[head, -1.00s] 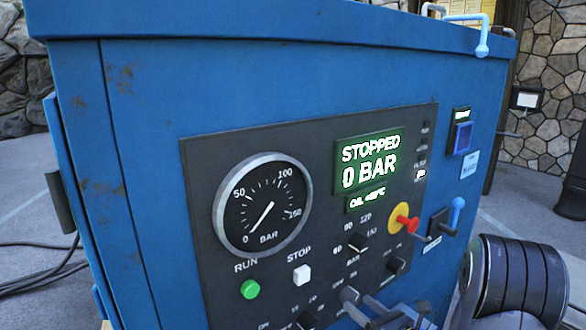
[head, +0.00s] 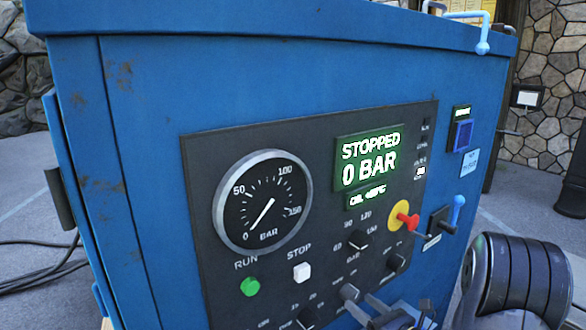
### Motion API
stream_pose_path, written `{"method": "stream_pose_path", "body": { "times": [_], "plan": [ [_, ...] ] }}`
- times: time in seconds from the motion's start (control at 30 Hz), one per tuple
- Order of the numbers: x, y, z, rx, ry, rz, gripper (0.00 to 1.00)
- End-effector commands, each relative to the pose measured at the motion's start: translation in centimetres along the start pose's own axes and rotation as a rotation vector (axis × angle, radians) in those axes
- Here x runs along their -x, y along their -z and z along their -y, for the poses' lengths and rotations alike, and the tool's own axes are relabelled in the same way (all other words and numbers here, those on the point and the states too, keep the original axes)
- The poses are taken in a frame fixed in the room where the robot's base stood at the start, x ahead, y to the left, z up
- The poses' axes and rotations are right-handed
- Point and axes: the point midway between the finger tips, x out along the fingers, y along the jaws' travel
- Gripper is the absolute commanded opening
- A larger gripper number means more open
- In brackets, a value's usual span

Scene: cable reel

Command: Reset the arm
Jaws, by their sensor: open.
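My gripper (head: 362,308) shows only in part at the bottom edge of the head view, its grey fingers apart, in front of the lower part of a dark control panel (head: 215,160). It looks open and I see nothing between the fingers. Whether it touches a knob there cannot be told. A dark ribbed link of my arm (head: 525,278) stands at the lower right. The display (head: 370,160) reads STOPPED, 0 BAR. The gauge (head: 262,202) needle points near 0.
The blue cabinet (head: 150,180) fills most of the view. Black cables (head: 40,270) lie on the floor at left.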

Motion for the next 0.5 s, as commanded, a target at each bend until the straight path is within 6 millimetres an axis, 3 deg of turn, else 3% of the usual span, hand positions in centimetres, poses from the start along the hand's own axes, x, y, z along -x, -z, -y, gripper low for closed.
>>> {"method": "stream_pose_path", "body": {
  "times": [0.2, 0.5],
  "plan": [
    [-3.8, 0.0, -0.1, 0.013, -0.002, -0.001, 0.59],
    [-3.5, 0.0, 0.0, 0.263, 0.001, 0.000, 0.59]
  ]
}}
